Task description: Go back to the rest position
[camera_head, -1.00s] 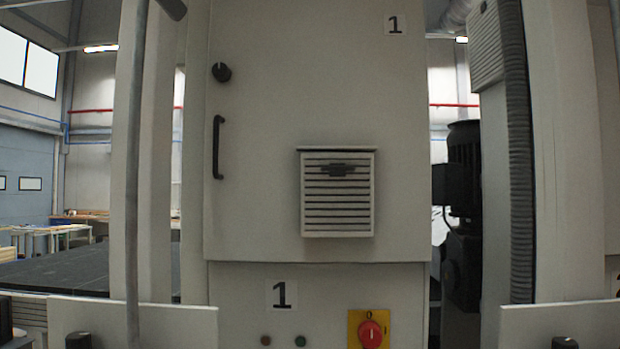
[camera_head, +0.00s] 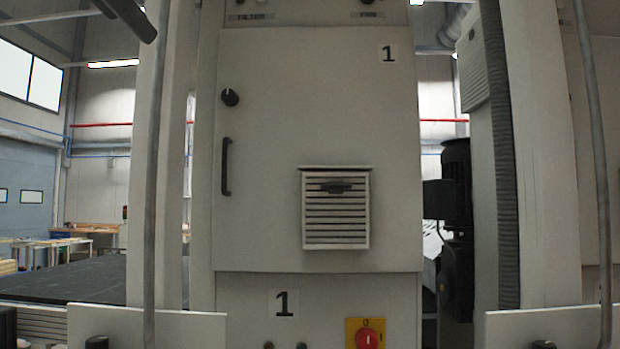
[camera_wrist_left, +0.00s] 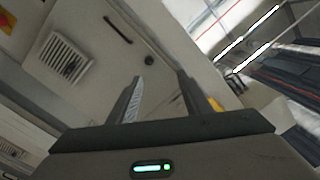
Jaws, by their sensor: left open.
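My left gripper (camera_wrist_left: 160,76) shows in the left wrist view. Its two grey fingers stand apart with nothing between them, in front of the pale cabinet face. In that view the slatted vent (camera_wrist_left: 67,58) and the black door handle (camera_wrist_left: 118,30) appear tilted, to the left of the fingers. In the head view a dark rounded piece juts in at the top left edge; I cannot tell for sure what it is. My right gripper is in neither view.
A pale cabinet (camera_head: 270,120) marked 1 stands ahead, with a red knob (camera_head: 367,338) on a yellow plate below. Upright grey rods (camera_head: 152,200) and low pale panels (camera_head: 540,328) stand in front. A dark motor (camera_head: 457,190) is to the right.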

